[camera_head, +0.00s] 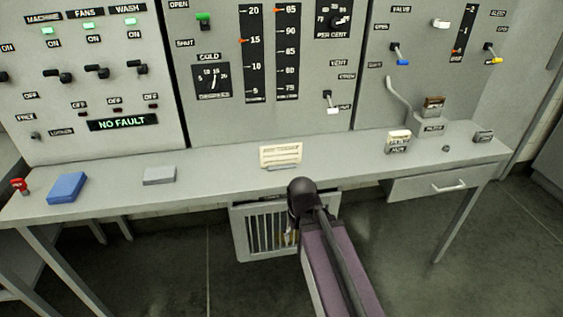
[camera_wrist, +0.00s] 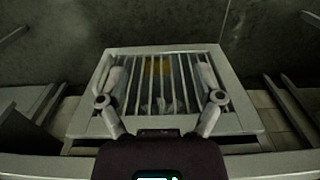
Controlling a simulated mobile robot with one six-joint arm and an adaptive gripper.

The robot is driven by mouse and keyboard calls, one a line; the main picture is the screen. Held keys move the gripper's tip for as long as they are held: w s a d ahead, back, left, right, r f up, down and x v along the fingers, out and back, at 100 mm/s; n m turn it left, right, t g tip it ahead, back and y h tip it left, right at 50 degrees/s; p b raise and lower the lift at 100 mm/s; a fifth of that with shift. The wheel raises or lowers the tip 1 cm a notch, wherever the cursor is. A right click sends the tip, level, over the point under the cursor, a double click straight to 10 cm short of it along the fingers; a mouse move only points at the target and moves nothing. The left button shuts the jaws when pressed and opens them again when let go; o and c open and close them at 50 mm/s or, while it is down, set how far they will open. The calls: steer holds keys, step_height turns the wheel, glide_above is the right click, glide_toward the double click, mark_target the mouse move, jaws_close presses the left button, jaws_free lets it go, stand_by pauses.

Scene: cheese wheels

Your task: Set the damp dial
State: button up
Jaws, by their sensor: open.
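A small black dial (camera_head: 336,20) with white numbers and a "PER CENT" label sits high on the middle panel. The label at its top is out of frame, so I cannot read whether it says damp. A larger dial (camera_head: 212,80) marked "COLD" and "DEGREES" is lower left of it. My gripper (camera_wrist: 160,76) shows in the wrist view with its two fingers spread and nothing between them. It faces a barred white frame (camera_wrist: 84,92), well away from the dials.
A grey desk (camera_head: 220,178) runs below the panels. On it are a blue block (camera_head: 67,187), a grey block (camera_head: 159,176), a card (camera_head: 281,155) and a red item (camera_head: 19,186). The barred frame (camera_head: 239,236) is under the desk.

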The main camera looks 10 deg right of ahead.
stand_by(0.4)
steer(key=w+d+r+m+t+y+p, duration=0.1)
steer(key=w+r+m+t+y+p, duration=0.3)
steer(key=w+r+m+p, duration=0.7)
steer(key=w+d+r+m+t+y+p, duration=0.15)
steer(key=w+r+t+p, duration=0.65)
steer(key=r, duration=0.8)
steer(key=w+d+r+m+t+p, duration=0.1)
steer(key=w+d+r+m+p, duration=0.3)
steer(key=r, duration=0.3)
steer(key=w+d+r+m+t+p, duration=0.2)
steer(key=w+d+r+m+p, duration=0.15)
steer(key=r+m, duration=0.2)
steer(key=m+t+h+p, duration=0.3)
steer(key=m+h+p, duration=0.25)
steer(key=m, duration=0.45)
glide_toward(337, 24)
steer(key=s, duration=0.3)
steer(key=shift+s, duration=0.1)
steer(key=w, duration=1.4)
steer(key=shift+s, duration=0.1)
